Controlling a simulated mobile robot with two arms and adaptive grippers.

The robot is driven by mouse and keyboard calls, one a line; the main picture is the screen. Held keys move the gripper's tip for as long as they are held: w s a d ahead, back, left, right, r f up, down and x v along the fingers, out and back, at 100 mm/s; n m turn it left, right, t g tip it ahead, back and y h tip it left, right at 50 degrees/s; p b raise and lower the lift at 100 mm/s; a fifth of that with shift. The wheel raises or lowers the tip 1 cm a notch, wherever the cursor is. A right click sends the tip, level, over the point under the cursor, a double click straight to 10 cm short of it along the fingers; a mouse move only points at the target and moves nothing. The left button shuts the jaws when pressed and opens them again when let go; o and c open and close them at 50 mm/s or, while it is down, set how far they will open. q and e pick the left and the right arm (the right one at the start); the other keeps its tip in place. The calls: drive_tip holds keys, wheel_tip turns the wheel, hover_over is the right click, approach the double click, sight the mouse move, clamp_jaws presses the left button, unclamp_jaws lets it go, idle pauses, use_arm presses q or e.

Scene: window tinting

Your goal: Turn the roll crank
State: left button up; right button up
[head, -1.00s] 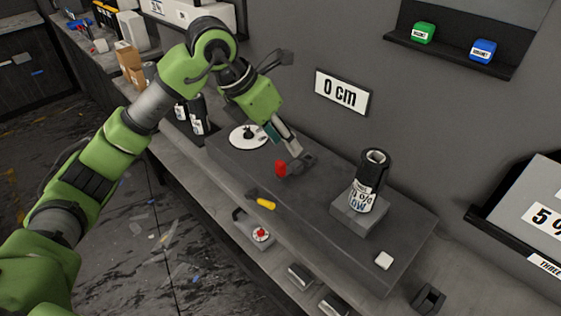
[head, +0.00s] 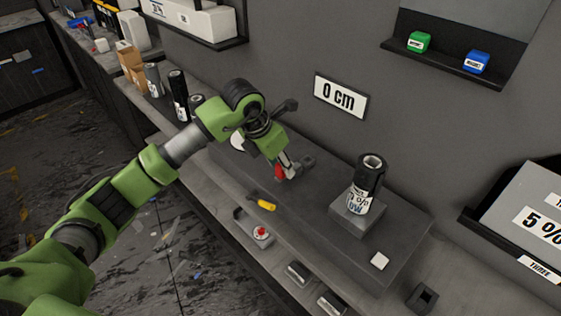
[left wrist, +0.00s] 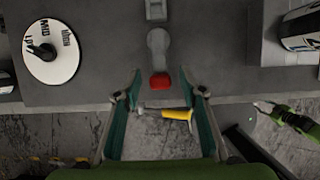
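The roll crank is a grey arm with a red knob (head: 280,172) at its near end, on the dark bench block in the head view. In the left wrist view the grey crank arm (left wrist: 158,45) points toward me, with the red knob (left wrist: 160,81) at its end. My left gripper (head: 287,170) is at the knob in the head view and partly covers the crank. In the left wrist view its two fingers (left wrist: 160,88) are apart, one on each side of the knob, with gaps; it is empty. Part of my right arm (left wrist: 295,121) shows at the right; its fingers are unclear.
A black film roll (head: 365,190) stands on a grey block right of the crank. A yellow-handled tool (head: 265,205) lies near the bench block's front edge. A white dial (left wrist: 51,52) is left of the crank. A "0 cm" sign (head: 341,96) hangs on the wall behind.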

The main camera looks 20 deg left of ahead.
use_arm(q)
drive_tip(key=shift+w+f, duration=0.1)
drive_tip(key=shift+f, duration=0.25)
clamp_jaws()
